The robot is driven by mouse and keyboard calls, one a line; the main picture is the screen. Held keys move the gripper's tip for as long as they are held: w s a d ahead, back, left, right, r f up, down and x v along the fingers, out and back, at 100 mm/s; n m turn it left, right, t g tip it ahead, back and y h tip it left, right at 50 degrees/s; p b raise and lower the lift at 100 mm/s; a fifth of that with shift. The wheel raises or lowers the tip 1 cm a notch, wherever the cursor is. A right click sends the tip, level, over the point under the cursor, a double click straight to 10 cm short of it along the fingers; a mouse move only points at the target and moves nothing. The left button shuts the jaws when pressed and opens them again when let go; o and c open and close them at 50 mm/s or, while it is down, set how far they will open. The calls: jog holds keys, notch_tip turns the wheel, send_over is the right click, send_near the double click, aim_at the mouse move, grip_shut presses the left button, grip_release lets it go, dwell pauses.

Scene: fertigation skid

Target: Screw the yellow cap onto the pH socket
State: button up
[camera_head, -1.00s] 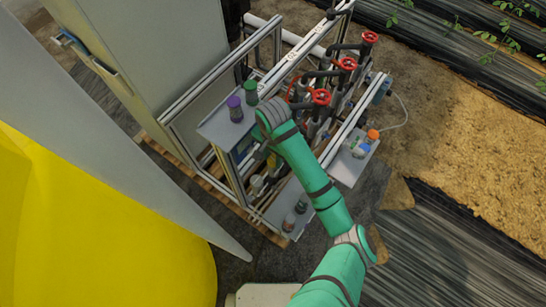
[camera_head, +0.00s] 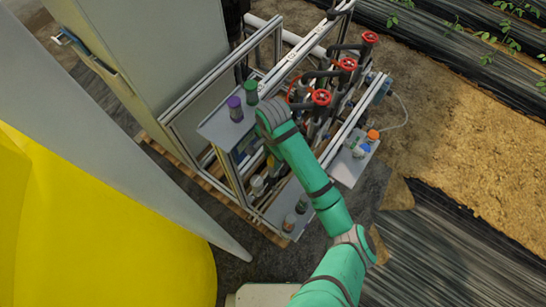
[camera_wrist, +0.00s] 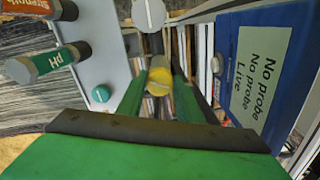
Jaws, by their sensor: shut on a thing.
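In the wrist view the yellow cap (camera_wrist: 160,76) sits between the two fingers of my gripper (camera_wrist: 160,92), which is shut on it. The pH socket cannot be made out for certain. A bottle with a green pH label (camera_wrist: 52,62) is at the left. In the head view my forearm mostly hides the gripper, and a small yellow patch (camera_head: 270,163) shows beside it.
A blue box (camera_wrist: 265,65) with a "No probe" label stands close on the right. A grey shelf (camera_head: 215,128) bears a purple-capped bottle (camera_head: 235,108) and a green-capped one (camera_head: 250,92). Red valve wheels (camera_head: 321,97) stand right of my arm. A lower shelf (camera_head: 275,212) holds small bottles.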

jog(key=o, duration=1)
